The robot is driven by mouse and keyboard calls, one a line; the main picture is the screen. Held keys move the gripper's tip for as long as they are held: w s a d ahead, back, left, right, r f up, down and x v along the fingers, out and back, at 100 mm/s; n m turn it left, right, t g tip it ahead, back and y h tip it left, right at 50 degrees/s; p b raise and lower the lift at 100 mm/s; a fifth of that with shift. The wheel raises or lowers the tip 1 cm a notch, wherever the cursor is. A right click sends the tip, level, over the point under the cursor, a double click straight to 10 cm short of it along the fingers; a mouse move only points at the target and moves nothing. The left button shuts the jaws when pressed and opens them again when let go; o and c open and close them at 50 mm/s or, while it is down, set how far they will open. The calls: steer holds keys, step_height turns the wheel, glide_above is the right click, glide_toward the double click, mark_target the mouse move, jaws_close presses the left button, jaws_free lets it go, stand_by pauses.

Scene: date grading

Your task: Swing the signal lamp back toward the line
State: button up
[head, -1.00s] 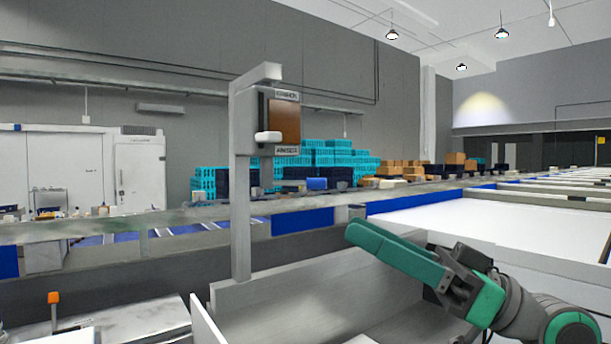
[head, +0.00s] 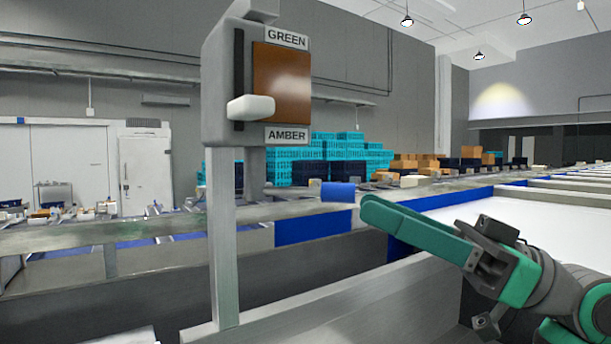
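The signal lamp (head: 282,82) is a grey box on a metal post (head: 224,255), left of centre in the head view. Its face is brown-orange, with a GREEN label above and an AMBER label below. A white lever (head: 250,108) sticks out at its lower left, nearer the AMBER label. My gripper (head: 374,213), with long green fingers, points left from the lower right. It is lower than the lamp box, to its right, and appears apart from it. The fingers are seen from the side, so the gap between them is hidden. I see nothing held.
A metal rail (head: 290,209) crosses behind the post, with a blue block (head: 338,192) near it. Stacked teal crates (head: 300,165) and brown boxes (head: 415,161) stand farther back. A white-surfaced line (head: 465,214) lies at right. A grey panel edge is below the gripper.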

mark_target(328, 188)
steer(key=x, duration=1)
steer(key=shift+a+r, duration=0.2)
steer(key=shift+a, duration=0.1)
steer(key=shift+w, duration=0.1)
jaws_close()
